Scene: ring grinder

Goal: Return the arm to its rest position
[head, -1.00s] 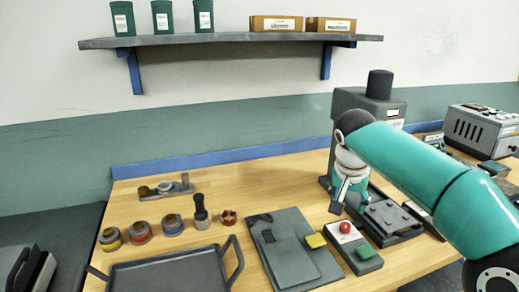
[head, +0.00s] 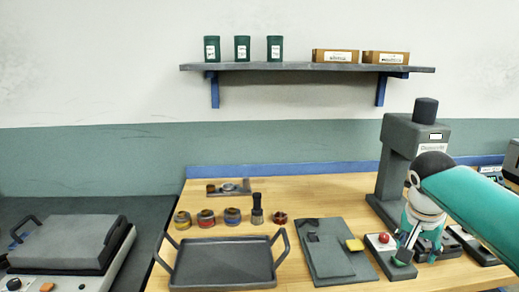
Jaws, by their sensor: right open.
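My right arm, teal with a white wrist, comes in from the right edge. My right gripper (head: 412,249) points down, open, with nothing seen between its fingers. In the picture it overlaps the rear right of the small control box (head: 383,254), which has a red button (head: 384,238) and a green button. I cannot tell whether the fingers touch the box. The grey press-like machine (head: 397,160) stands just behind the gripper, and the arm hides part of its base. My left gripper is out of view.
A grey tray with two handles (head: 222,278) lies at the front. Several small pots and a dark-handled brush (head: 257,212) stand behind it. A wall shelf (head: 300,67) holds green canisters and cardboard boxes.

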